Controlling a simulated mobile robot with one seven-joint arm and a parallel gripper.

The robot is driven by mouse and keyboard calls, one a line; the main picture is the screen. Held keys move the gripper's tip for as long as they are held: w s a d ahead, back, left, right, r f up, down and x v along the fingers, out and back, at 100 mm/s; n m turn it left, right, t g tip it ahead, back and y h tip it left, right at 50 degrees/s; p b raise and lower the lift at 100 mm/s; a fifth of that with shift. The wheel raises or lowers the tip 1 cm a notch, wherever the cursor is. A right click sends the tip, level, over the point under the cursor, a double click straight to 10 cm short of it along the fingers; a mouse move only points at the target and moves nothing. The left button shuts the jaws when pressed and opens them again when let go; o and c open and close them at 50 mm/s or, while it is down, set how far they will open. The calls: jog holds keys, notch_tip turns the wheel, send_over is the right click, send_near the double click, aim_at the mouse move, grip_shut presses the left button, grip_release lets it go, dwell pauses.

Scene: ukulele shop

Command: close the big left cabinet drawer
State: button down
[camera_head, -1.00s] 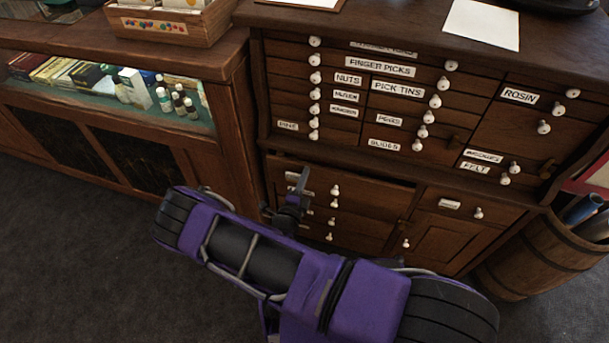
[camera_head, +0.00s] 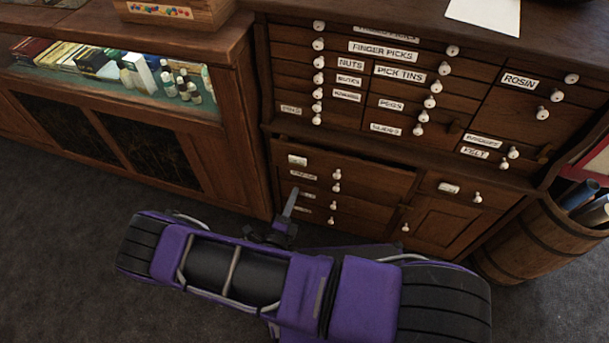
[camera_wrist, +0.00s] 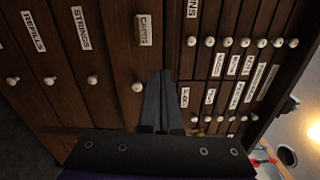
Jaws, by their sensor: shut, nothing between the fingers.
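The big left drawer (camera_head: 365,173) is the top wide one in the lower left of the wooden cabinet. A dark gap shows along its upper edge, so it seems to stand slightly out. It has a white knob (camera_head: 337,174) and a label; in the wrist view its front (camera_wrist: 120,60) shows sideways with a knob. My gripper (camera_head: 291,202) is shut and empty, in front of the lower left drawers. In the wrist view the closed fingers (camera_wrist: 161,95) point at the cabinet near that knob. I cannot tell whether they touch anything.
Small labelled drawers (camera_head: 400,90) are above. A glass-fronted counter (camera_head: 130,130) stands left and a barrel (camera_head: 530,245) right. Carpet in front is clear.

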jog(key=m+p, duration=0.1)
jog(key=m, duration=0.3)
jog(key=m+p, duration=0.2)
jog(key=m, duration=1.1)
send_near(320, 155)
jog(key=x, duration=0.6)
jog(key=shift+w+d+r, duration=0.1)
jog(key=shift+w+r, duration=0.05)
jog(key=shift+w, duration=0.2)
jog(key=shift+w, duration=0.1)
jog(key=b+x, duration=0.1)
jog(key=x, duration=0.2)
jog(key=shift+w+d, duration=0.2)
jog(key=shift+w, duration=0.1)
jog(key=shift+w+r, duration=0.15)
jog(key=shift+w, duration=0.25)
